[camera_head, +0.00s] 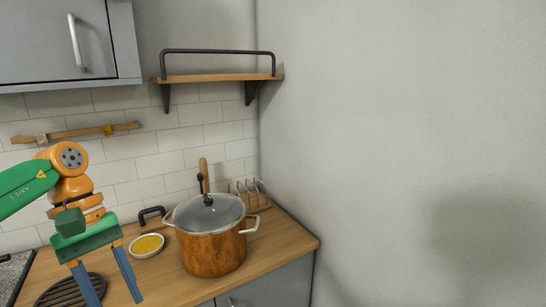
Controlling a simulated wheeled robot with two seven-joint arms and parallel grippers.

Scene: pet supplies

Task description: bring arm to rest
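My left arm comes in from the left, green and orange, with its gripper (116,300) pointing down over the left part of the wooden counter (165,285). Its two blue fingers are spread apart, and I see nothing held between them. The fingertips are close to the bottom edge of the picture, in front of a dark ribbed round trivet (62,292). I cannot tell how high they are above the counter. My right gripper is not in view.
An orange-brown pot (212,254) with a glass lid (209,212) stands right of the gripper. A small bowl with yellow contents (147,245) lies between them. A rack (251,194) stands behind the pot. A shelf (217,78) and cabinet (60,45) hang above.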

